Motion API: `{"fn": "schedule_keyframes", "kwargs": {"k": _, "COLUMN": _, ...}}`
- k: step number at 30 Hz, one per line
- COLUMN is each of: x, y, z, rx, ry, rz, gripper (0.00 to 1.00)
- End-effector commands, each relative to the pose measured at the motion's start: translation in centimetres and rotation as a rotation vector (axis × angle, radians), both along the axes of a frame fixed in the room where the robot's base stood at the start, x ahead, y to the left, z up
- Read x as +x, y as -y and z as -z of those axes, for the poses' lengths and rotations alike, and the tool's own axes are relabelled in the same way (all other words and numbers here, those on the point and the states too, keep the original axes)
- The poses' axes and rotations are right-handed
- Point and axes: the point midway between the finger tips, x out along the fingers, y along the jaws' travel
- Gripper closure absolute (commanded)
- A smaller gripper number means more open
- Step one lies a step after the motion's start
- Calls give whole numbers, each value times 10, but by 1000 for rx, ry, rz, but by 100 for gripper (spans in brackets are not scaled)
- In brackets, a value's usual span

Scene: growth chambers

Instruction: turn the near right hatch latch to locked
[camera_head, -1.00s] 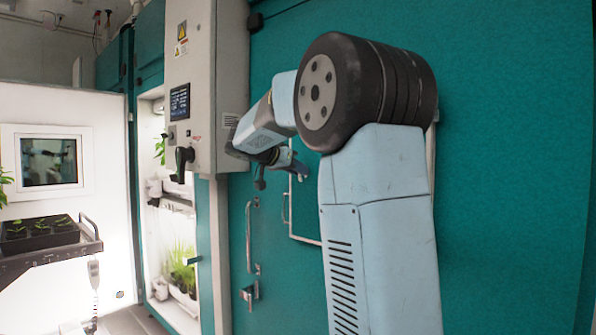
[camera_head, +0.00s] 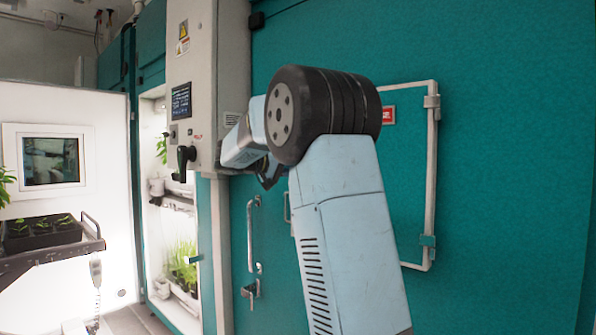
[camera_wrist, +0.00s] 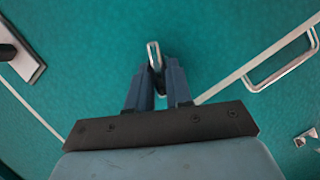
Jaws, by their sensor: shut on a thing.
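In the wrist view my gripper (camera_wrist: 158,76) has its two dark blue fingers closed on a small metal latch (camera_wrist: 153,50). The latch's narrow loop sticks out past the fingertips; its base is hidden between the fingers. In the head view the latch is hidden, and my gripper (camera_head: 270,178) shows only in part behind my arm. The hatch's pale frame (camera_head: 432,180) stands on the teal wall, its left part covered by my arm. I cannot tell from the views whether the latch is at its locked position.
A grey control box (camera_head: 195,90) with a black lever (camera_head: 184,160) juts out left of my arm. A long door handle (camera_head: 251,235) and a smaller fitting (camera_head: 250,291) lie below. A metal loop handle (camera_wrist: 282,62) is right of my gripper in the wrist view.

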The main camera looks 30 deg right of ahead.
Motion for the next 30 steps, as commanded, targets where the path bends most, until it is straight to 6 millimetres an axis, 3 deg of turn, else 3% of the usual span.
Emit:
{"fn": "schedule_keyframes", "kwargs": {"k": 15, "x": 3, "y": -3, "z": 5, "rx": -138, "ry": -377, "rz": -7, "gripper": 100}}
{"fn": "schedule_keyframes", "kwargs": {"k": 30, "x": 3, "y": -3, "z": 7, "rx": -179, "ry": -492, "rz": -8, "gripper": 100}}
